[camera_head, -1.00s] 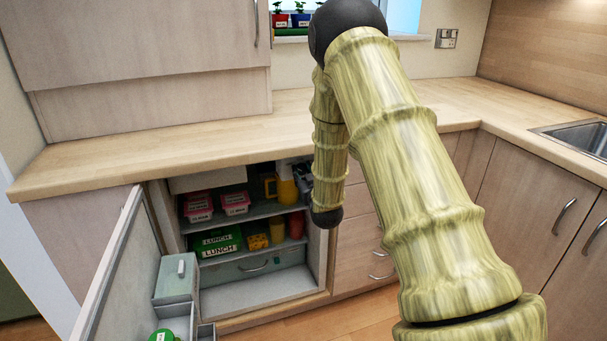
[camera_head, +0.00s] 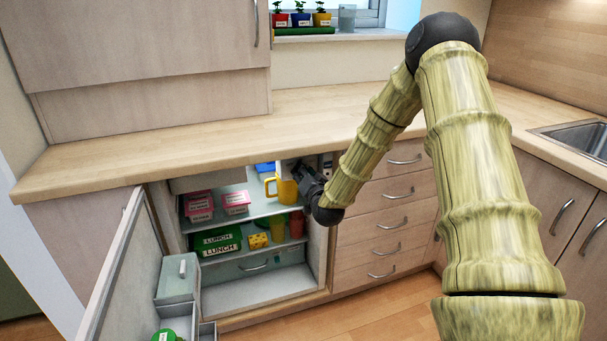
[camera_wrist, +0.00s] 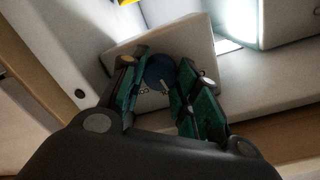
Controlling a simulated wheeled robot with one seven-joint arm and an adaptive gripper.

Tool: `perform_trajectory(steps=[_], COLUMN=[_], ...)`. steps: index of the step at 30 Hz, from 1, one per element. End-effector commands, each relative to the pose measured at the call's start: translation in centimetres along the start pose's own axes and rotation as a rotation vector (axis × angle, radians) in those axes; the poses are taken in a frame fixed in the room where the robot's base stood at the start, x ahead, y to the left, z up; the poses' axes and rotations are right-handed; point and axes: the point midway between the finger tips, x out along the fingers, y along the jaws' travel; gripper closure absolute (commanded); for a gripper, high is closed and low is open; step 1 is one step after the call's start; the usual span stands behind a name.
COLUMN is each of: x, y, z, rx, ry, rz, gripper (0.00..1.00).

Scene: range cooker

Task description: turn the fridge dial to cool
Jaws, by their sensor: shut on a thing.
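The fridge dial (camera_wrist: 160,71) is a round dark blue knob on a pale box-shaped housing (camera_wrist: 197,50) in the wrist view. Small white marks show on and below it, too small to read. My gripper (camera_wrist: 158,82) has its two green-padded fingers on either side of the dial, shut on it. In the head view my gripper (camera_head: 300,178) reaches into the upper right of the open fridge (camera_head: 318,250), and the dial is hidden there.
The fridge door (camera_head: 112,265) stands open at the left. A yellow jug (camera_head: 286,191) stands on the upper shelf close to my gripper. The wooden worktop (camera_head: 230,138) overhangs the fridge.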

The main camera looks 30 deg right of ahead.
Motion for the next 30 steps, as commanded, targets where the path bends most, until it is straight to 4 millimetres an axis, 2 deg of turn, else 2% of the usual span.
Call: perform_trajectory(steps=[12,28,29,30], x=[-0.01,-0.01,-0.01,-0.01], y=[0.09,0.11,0.12,0.11], z=[-0.03,-0.02,-0.02,-0.02], rx=[0.176,0.196,0.196,0.195], ry=[-0.009,-0.011,-0.011,-0.011], rz=[-0.001,-0.001,-0.001,-0.001], gripper=[0.93,0.93,0.65,0.58])
